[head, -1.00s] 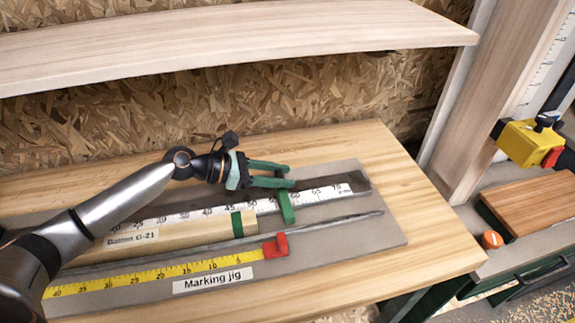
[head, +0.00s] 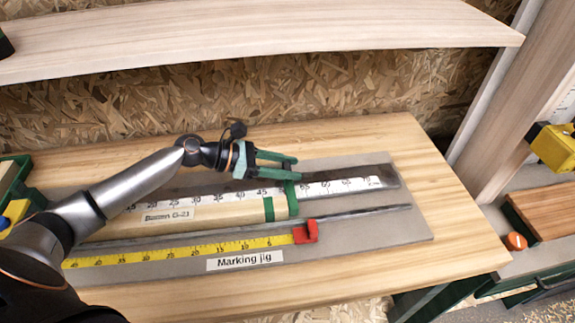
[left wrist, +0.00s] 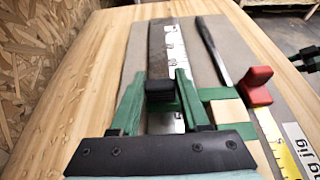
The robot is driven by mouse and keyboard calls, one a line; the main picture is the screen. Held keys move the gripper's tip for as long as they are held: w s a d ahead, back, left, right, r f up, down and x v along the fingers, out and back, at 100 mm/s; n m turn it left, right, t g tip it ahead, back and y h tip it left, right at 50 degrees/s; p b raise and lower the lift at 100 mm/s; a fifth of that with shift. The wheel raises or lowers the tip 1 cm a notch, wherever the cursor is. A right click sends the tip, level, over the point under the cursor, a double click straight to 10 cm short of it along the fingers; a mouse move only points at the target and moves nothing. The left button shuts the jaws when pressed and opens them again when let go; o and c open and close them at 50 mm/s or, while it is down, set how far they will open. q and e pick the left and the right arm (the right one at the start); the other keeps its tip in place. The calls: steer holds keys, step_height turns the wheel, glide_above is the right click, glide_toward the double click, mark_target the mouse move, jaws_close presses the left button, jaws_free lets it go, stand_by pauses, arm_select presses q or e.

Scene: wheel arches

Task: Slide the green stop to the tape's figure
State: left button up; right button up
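The green stop (head: 291,198) sits across the white rule (head: 335,186) of the marking jig (head: 390,229), near the figure 50. It lies against or very close to the right end of the pale batten (head: 225,215). My left gripper (head: 297,167) is over the stop. In the left wrist view its fingers (left wrist: 160,78) flank the stop's dark knob (left wrist: 160,90) and appear closed on it. The yellow tape (head: 190,251) lies along the front, its red end piece (head: 305,232) at right; its left part is hidden by my arm.
A wooden shelf (head: 260,40) runs above the bench. A grey rod (head: 350,218) lies between batten and tape. A green tray (head: 12,172) stands at far left. The bench top (head: 455,235) right of the jig is bare.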

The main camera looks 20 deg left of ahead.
arm_select(q)
steer(key=o, duration=0.4)
steer(key=shift+o, duration=0.2)
steer(key=v, duration=1.2)
steer(key=shift+s+a+r, duration=0.1)
steer(key=shift+s+a, duration=0.05)
steer(key=shift+a, duration=0.05)
